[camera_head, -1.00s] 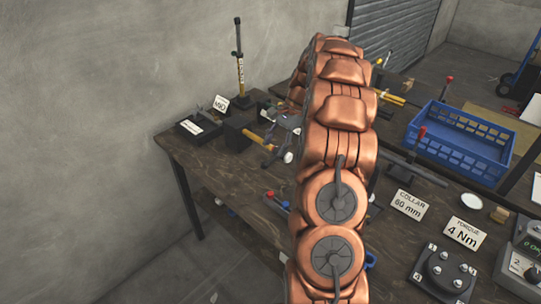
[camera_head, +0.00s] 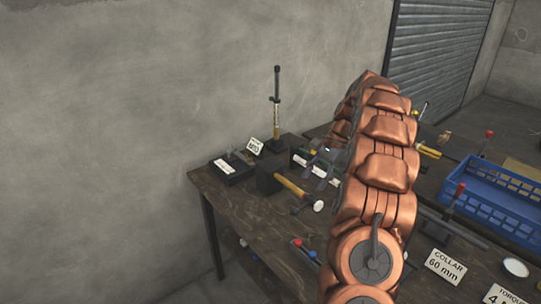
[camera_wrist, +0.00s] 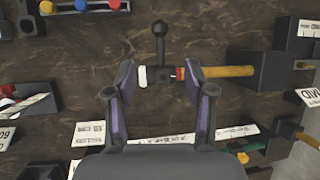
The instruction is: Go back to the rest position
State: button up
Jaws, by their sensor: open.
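My copper-coloured arm (camera_head: 385,165) reaches out over the dark wooden workbench (camera_head: 250,222). My gripper (camera_wrist: 158,88) is open in the wrist view, its two purple-padded fingers apart above the bench. A hammer with a yellow handle (camera_wrist: 228,71) lies beyond the fingertips, its pale striking face near the left finger. I cannot tell from this view how far above it the fingers are. In the head view the hammer (camera_head: 290,185) shows left of my arm, its handle at a dark block (camera_head: 270,178). My gripper (camera_head: 325,165) is partly hidden by my arm there.
A blue crate (camera_head: 500,195) stands at the right. A "COLLAR 60 mm" card (camera_head: 445,266) lies at the front right. An upright tool (camera_head: 276,105) stands at the back. A grey wall (camera_head: 150,90) is behind the bench on the left. Red and blue knobs (camera_head: 303,247) are near the front edge.

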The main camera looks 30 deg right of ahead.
jog(key=s+a+r+n+g+h, duration=0.1)
jog(key=s+a+r+n, duration=0.15)
jog(key=a, duration=0.45)
jog(key=s+a+r+n, duration=0.1)
jog(key=s+a+n, duration=0.15)
jog(key=a, duration=0.55)
jog(key=s+a+r+n+g+h, duration=0.1)
jog(key=s+a+r+n, duration=0.1)
jog(key=s+a, duration=0.35)
jog(key=s+a+f+n+h, duration=0.1)
jog(key=s+a+n, duration=0.3)
jog(key=s, duration=0.6)
jog(key=s+a+f+n+h, duration=0.2)
jog(key=s+a+n, duration=0.3)
jog(key=s, duration=0.6)
jog(key=shift+s+a+f+g, duration=0.3)
jog(key=shift+a+f+g, duration=0.1)
jog(key=shift+a+f, duration=0.45)
